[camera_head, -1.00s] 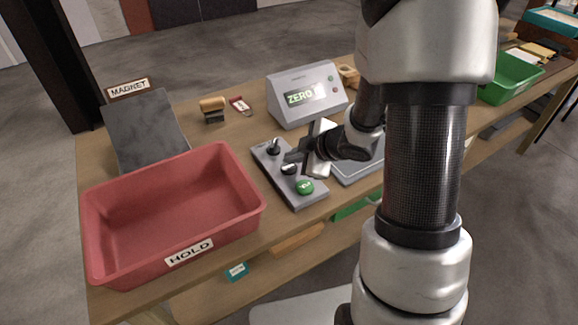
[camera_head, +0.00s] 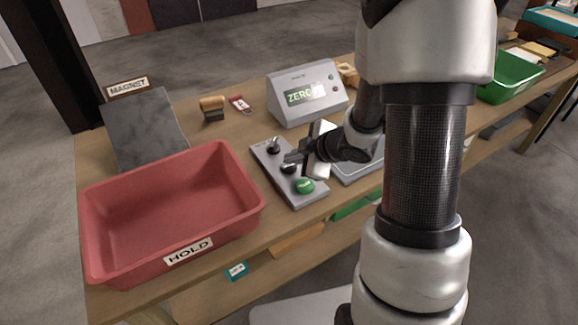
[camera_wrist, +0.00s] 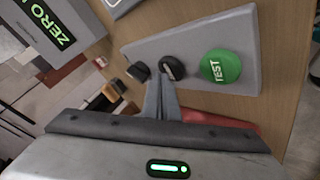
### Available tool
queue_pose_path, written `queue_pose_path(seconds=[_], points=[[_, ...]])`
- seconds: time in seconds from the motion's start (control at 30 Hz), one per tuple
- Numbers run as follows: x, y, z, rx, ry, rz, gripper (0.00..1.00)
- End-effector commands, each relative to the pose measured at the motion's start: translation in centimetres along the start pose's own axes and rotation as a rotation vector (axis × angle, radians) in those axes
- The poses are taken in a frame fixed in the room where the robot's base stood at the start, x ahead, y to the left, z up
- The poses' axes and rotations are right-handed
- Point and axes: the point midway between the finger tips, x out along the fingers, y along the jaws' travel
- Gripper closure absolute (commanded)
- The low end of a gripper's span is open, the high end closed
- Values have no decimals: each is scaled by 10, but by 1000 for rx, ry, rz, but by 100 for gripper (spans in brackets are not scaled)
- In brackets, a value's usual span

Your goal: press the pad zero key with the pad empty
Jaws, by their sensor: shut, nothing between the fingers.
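A grey control box (camera_head: 272,180) lies on the table with two black knobs, a far one (camera_head: 273,145) and a middle one (camera_head: 288,168), and a green TEST button (camera_head: 305,186). In the wrist view they show as the far knob (camera_wrist: 138,72), the middle knob (camera_wrist: 171,67) and the TEST button (camera_wrist: 220,66). My gripper (camera_head: 291,158) is shut and empty, its tips at the middle knob; contact cannot be told. The grey pad (camera_head: 352,176) is partly hidden behind my arm; its visible part is bare. The display unit (camera_head: 305,98) reads ZERO in green.
A red HOLD bin (camera_head: 255,208) stands left of the control box. Behind it are a dark sloped plate (camera_head: 145,128) with a MAGNET sign, a brush-like block (camera_head: 213,109) and a red tag (camera_head: 240,104). A green bin (camera_head: 510,78) stands far right.

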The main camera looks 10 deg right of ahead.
Motion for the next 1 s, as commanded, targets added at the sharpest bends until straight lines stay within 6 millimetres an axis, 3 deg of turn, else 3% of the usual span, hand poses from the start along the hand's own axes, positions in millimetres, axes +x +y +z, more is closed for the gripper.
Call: queue_pose_path(seconds=[1.0], points=[[6,-4,4,0,0,-1,100]])
